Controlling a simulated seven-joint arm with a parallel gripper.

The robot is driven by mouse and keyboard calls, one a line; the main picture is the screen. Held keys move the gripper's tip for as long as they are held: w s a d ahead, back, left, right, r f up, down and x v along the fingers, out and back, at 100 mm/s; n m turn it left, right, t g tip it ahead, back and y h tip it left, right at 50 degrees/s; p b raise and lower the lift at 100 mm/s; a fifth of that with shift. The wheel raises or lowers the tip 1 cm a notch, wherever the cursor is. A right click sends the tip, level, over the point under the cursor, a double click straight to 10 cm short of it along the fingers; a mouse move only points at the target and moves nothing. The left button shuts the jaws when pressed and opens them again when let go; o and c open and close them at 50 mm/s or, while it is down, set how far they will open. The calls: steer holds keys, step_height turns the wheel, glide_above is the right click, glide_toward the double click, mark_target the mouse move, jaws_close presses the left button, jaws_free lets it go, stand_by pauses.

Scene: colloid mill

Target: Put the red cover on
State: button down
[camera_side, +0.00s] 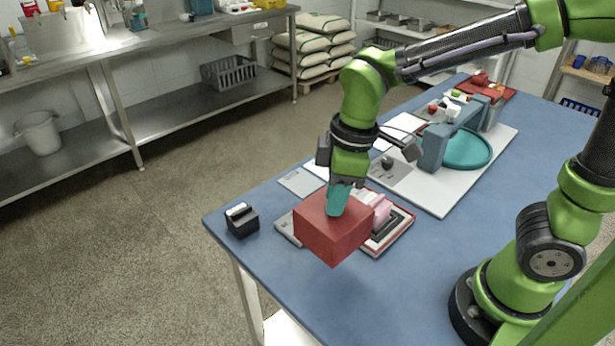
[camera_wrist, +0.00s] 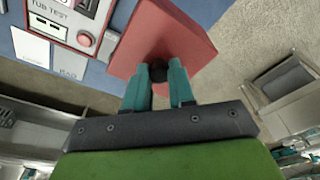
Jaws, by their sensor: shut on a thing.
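The red cover (camera_side: 325,236) is a box-like block held in the air above the near left end of the blue table in the side view. My gripper (camera_side: 339,198) is shut on it from above, at a grip on its top. In the wrist view the red cover (camera_wrist: 192,32) lies ahead of the teal fingers of my gripper (camera_wrist: 158,88), which close on a dark knob (camera_wrist: 158,72). A red-edged panel (camera_side: 398,228) with a dark inset and a pink thing (camera_side: 380,206) lies just behind the cover, partly hidden. In the wrist view a panel marked "TUB TEST" (camera_wrist: 62,22) has a red button.
A small black holder (camera_side: 241,220) stands at the table's left corner. A white board (camera_side: 440,195) carries a blue-grey frame (camera_side: 436,150) and a round teal plate (camera_side: 468,148). The blue table (camera_side: 400,290) is clear at the front.

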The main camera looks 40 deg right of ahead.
steer(key=shift+w+d+r, duration=0.8)
steer(key=shift+d+r, duration=1)
steer(key=shift+d, duration=6.35)
steer(key=shift+f, duration=5.35)
steer(key=shift+f, duration=0.2)
steer(key=c, duration=0.9)
jaws_free()
steer(key=shift+o, duration=0.5)
